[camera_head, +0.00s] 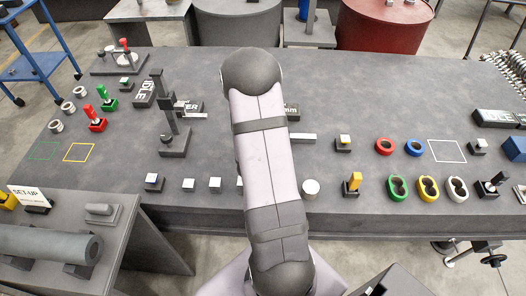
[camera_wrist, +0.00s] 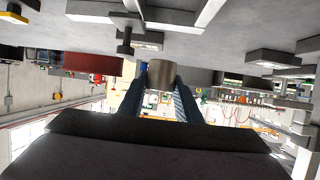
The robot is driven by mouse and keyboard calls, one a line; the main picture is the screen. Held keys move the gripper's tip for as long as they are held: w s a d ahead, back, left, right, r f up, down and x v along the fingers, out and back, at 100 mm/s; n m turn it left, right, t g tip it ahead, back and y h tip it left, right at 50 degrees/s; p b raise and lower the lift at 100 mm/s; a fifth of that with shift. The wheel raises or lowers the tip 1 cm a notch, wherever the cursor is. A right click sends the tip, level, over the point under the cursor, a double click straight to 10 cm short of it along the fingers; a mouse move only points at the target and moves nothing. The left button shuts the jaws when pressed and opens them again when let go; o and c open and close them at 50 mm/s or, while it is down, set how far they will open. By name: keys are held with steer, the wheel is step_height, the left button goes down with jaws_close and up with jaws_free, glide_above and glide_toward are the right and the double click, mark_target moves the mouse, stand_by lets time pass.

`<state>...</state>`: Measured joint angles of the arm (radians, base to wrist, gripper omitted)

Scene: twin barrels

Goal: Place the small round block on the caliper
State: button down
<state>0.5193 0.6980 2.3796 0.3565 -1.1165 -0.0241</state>
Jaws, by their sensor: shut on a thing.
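My gripper (camera_wrist: 161,82) is shut on a small round block (camera_wrist: 160,74), a grey-brown metallic cylinder between its two fingers in the wrist view. In the head view my arm hides the gripper and the held block. What looks like the caliper, a light grey bar (camera_head: 303,137), shows just right of my arm, partly hidden by it. In the wrist view a pale bar with jaw-like arms (camera_wrist: 165,16), likely the caliper, lies at the top, apart from the held block.
A dark stand with a tall post (camera_head: 172,140) is left of my arm. A pale round piece (camera_head: 310,188) is on the table right of my arm. Coloured rings (camera_head: 384,146) and a yellow-topped piece (camera_head: 353,183) stand farther right. Small white-topped blocks (camera_head: 189,185) line the front left.

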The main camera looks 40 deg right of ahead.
steer(key=shift+f+p, duration=0.35)
steer(key=shift+f, duration=4.55)
steer(key=shift+f, duration=0.1)
steer(key=c, duration=1.7)
jaws_free()
steer(key=shift+f, duration=0.15)
steer(key=shift+o, duration=0.6)
steer(key=shift+r, duration=0.2)
steer(key=b+v, duration=0.1)
steer(key=v, duration=0.9)
steer(key=shift+s+a+r, duration=0.1)
steer(key=shift+p+v, duration=0.9)
steer(key=shift+p, duration=0.15)
